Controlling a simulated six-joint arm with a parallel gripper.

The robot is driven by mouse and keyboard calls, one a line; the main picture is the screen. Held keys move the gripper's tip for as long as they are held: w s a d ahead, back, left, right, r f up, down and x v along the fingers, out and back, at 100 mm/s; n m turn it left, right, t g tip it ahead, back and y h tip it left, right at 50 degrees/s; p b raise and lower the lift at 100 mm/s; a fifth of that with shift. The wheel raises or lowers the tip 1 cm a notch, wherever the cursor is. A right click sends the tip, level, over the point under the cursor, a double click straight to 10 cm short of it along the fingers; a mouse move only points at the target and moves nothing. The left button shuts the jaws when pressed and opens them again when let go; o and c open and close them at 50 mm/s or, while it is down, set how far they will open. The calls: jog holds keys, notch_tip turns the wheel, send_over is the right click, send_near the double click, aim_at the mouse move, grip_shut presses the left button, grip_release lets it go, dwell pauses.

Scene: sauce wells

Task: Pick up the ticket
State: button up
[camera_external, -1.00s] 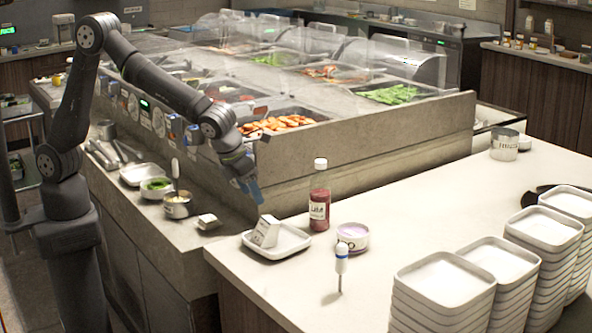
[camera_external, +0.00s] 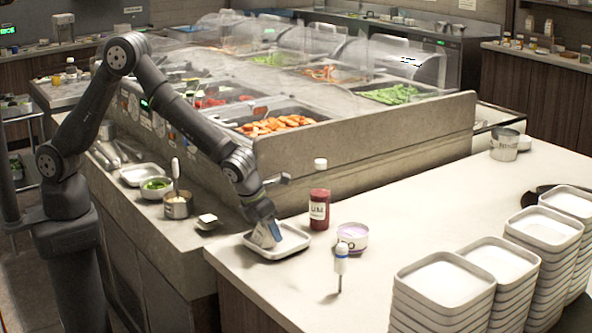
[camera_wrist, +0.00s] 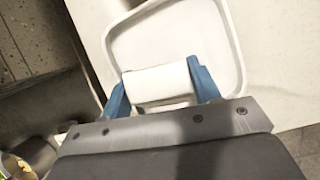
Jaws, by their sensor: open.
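The ticket, a white folded piece (camera_external: 262,238), stands on a square white tray (camera_external: 296,243) at the counter's near left corner. In the wrist view the ticket (camera_wrist: 158,83) lies between the two blue fingers of my gripper (camera_wrist: 160,90), and the tray (camera_wrist: 228,40) spreads beyond it. My gripper (camera_external: 267,232) is low over the tray with its jaws open, one finger on each side of the ticket. In the external view the gripper hides part of the ticket. I cannot tell whether a finger touches it.
A red sauce bottle (camera_external: 319,210) with a white cap and a lilac-filled tub (camera_external: 352,237) stand right of the tray. Stacked white dishes (camera_external: 446,282) fill the right front. The food-well wall (camera_external: 370,140) rises behind.

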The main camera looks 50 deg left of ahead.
jog(key=c, duration=0.7)
jog(key=shift+r, duration=0.1)
jog(key=shift+r, duration=0.25)
jog(key=r, duration=0.4)
jog(key=shift+s, duration=0.2)
jog(key=shift+s+d+r+t, duration=0.9)
jog(key=shift+s+d+r, duration=1.15)
jog(key=shift+s+r, duration=1.85)
jog(key=shift+n, duration=0.4)
jog(key=w+f, duration=0.2)
jog(key=w, duration=0.1)
jog(key=w+a+f, duration=0.1)
jog(key=w+f, duration=0.2)
jog(key=w+a+f, duration=0.1)
jog(key=w+f, duration=0.2)
jog(key=w, duration=0.1)
jog(key=shift+a+f, duration=0.2)
jog(key=shift+f, duration=2.05)
